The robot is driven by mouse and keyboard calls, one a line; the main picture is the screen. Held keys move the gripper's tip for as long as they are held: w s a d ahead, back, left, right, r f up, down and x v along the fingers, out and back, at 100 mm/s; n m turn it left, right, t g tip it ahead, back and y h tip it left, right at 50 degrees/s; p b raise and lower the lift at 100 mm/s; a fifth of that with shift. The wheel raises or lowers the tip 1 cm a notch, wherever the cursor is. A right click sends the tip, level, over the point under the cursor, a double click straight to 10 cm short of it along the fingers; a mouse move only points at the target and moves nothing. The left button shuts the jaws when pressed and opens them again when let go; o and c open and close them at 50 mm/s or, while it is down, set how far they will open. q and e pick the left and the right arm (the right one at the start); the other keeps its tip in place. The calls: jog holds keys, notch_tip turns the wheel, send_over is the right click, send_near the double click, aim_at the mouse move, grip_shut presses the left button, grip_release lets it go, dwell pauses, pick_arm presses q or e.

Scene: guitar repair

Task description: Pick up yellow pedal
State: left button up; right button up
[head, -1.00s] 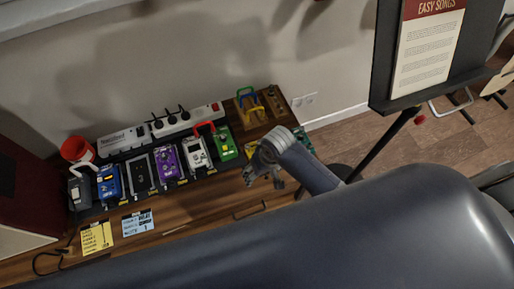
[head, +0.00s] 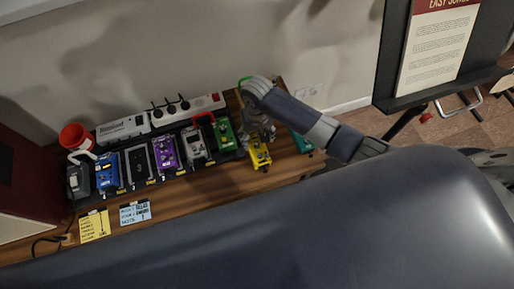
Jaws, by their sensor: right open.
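The yellow pedal (head: 260,158) lies on the wooden table, right of the green pedal (head: 223,134) at the end of the pedal row. My right gripper (head: 260,139) is just above and behind the yellow pedal in the picture, pointing down towards it, and its jaws are open. The gripper and arm hide the pedal's far end, and I cannot tell whether the fingers touch it. My left gripper is not in view.
Purple (head: 166,152), white (head: 194,145), black (head: 139,166) and blue (head: 108,172) pedals stand in a row to the left. A teal pedal (head: 302,143) lies right of the yellow one. A power strip (head: 187,112) runs behind. A red cup (head: 75,137) stands at left. A music stand (head: 440,85) rises at right.

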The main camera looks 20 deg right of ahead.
aim_at(257, 144)
notch_tip(257, 144, down, 5)
jog(key=shift+s+a+f, duration=0.1)
jog(key=c, duration=1.1)
jog(key=shift+r, duration=0.2)
